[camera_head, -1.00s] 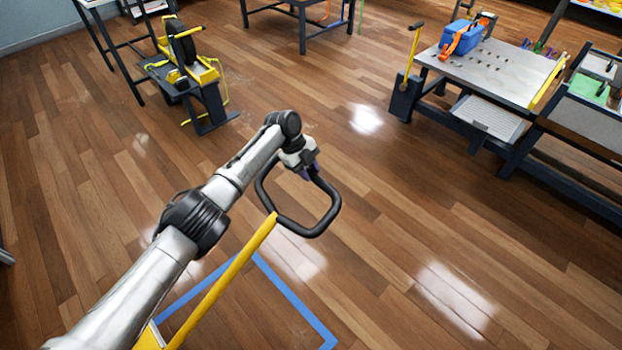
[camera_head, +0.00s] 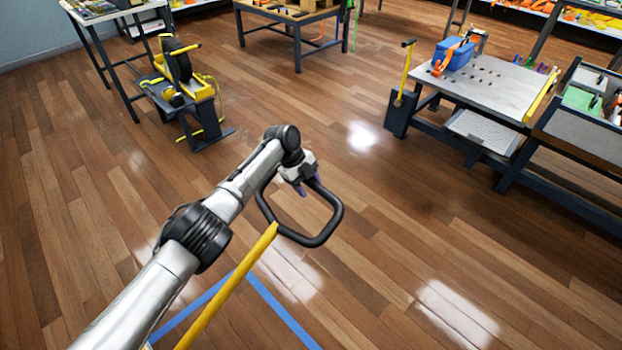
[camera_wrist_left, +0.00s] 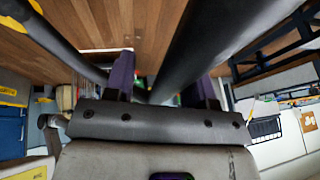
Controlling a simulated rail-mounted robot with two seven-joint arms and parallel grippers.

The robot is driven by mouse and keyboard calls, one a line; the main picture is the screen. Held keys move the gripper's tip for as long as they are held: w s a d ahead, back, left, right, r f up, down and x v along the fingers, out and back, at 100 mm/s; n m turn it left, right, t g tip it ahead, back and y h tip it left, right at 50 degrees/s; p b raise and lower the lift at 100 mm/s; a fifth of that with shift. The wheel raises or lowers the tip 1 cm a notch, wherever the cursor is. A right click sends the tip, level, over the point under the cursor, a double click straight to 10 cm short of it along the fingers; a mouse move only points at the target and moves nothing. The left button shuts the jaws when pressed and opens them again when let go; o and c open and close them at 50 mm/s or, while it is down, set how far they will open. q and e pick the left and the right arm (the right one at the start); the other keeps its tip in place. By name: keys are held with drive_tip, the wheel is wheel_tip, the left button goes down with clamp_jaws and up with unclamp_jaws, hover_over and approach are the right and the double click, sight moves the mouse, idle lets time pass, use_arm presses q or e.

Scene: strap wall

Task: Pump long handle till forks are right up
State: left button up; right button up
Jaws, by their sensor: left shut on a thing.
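The long handle is a yellow shaft (camera_head: 232,282) rising from the bottom edge to a black loop grip (camera_head: 337,222). My left gripper (camera_head: 308,187) is at the upper side of the loop and shut on it. In the left wrist view the purple fingers (camera_wrist_left: 163,84) stand either side of a thick dark bar of the loop grip (camera_wrist_left: 195,45). The forks and the body under the shaft are out of view. My right gripper is in neither view.
Blue tape (camera_head: 283,310) marks the floor under the shaft. A dark stand with a wheel and yellow parts (camera_head: 180,85) is at the upper left. A table with a blue box (camera_head: 453,55) is at the upper right. The wooden floor between is clear.

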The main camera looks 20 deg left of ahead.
use_arm(q)
drive_tip(key=shift+o, duration=1.1)
drive_tip(key=shift+s+a+f, duration=0.15)
drive_tip(key=shift+s+f, duration=0.2)
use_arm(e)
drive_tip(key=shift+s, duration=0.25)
use_arm(q)
drive_tip(key=shift+r, duration=0.25)
